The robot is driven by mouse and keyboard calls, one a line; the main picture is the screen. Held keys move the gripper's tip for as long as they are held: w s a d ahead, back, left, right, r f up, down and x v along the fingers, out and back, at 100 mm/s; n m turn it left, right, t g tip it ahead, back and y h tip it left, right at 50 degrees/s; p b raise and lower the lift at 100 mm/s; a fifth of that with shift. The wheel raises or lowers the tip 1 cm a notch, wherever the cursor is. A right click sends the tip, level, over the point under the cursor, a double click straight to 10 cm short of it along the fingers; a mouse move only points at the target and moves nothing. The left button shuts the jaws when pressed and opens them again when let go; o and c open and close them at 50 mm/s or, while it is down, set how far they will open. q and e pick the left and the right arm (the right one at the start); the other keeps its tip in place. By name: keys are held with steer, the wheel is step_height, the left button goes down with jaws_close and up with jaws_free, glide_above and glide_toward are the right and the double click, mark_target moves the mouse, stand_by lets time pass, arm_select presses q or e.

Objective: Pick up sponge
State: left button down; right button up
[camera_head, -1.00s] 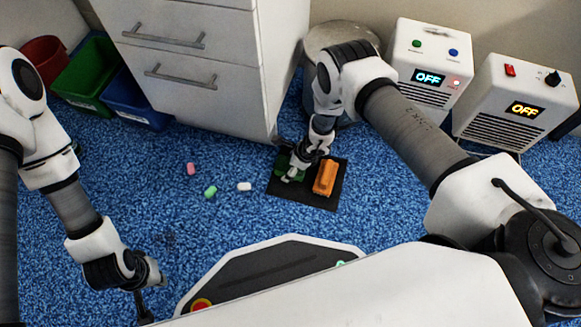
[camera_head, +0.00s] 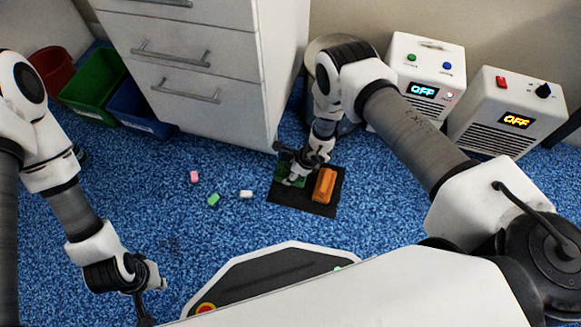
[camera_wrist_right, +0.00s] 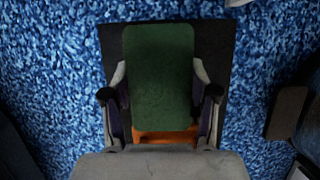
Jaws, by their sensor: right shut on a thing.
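A green block (camera_wrist_right: 160,75), which looks like the sponge, sits between the fingers of my right gripper (camera_wrist_right: 160,110) in the right wrist view. The gripper is shut on its sides. In the head view my right gripper (camera_head: 297,177) is over the left part of a dark mat (camera_head: 318,208) and partly hides the green block (camera_head: 281,172). Whether the block touches the mat cannot be told. An orange block (camera_head: 324,185) lies on the mat just right of it. My left gripper (camera_head: 147,296) hangs at the lower left, away from the mat; its fingers are unclear.
Small pink (camera_head: 194,177), green (camera_head: 213,200) and white (camera_head: 246,194) pieces lie on the blue carpet left of the mat. A white drawer cabinet (camera_head: 215,115) stands behind. Bins (camera_head: 92,86) are at the left, two white boxes (camera_head: 510,115) at the right.

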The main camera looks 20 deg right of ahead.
steer(key=s+p, duration=0.2)
steer(key=s, duration=0.3)
steer(key=s+p, duration=0.2)
steer(key=s, duration=0.2)
steer(key=s+a+r+p, duration=0.1)
steer(key=s+p, duration=0.2)
steer(key=s, duration=0.2)
steer(key=shift+s+r, duration=0.1)
steer(key=shift+s, duration=0.25)
